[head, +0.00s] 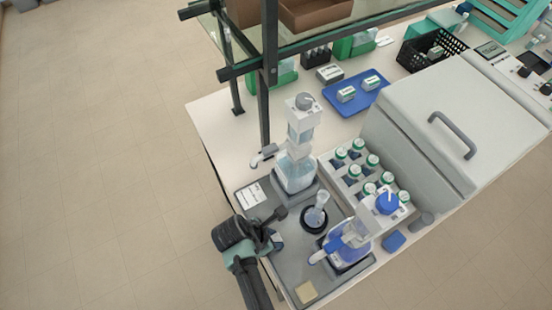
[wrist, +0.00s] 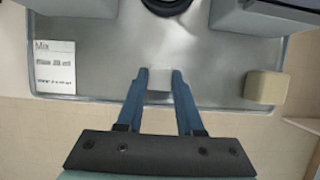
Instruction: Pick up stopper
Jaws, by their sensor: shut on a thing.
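My gripper (wrist: 159,76) has its two blue fingers closed on a small pale grey-white piece, which I take to be the stopper (wrist: 159,84). The piece sits between the fingertips, over the front part of the grey metal tray (wrist: 110,55). I cannot tell whether it still touches the tray. In the head view my gripper (head: 278,228) is at the tray's left front edge, left of the small clear vessel (head: 317,208) in its round black holder (head: 314,226). The stopper is not clear in that view.
A tall clear bottle (head: 295,172) and a blue-liquid bottle (head: 348,247) stand on the tray. A beige block (wrist: 266,87) lies right of my gripper, and a printed card (wrist: 55,67) lies left. A rack of green-capped bottles (head: 342,187) stands behind. A dark shelf post (head: 264,115) rises at back left.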

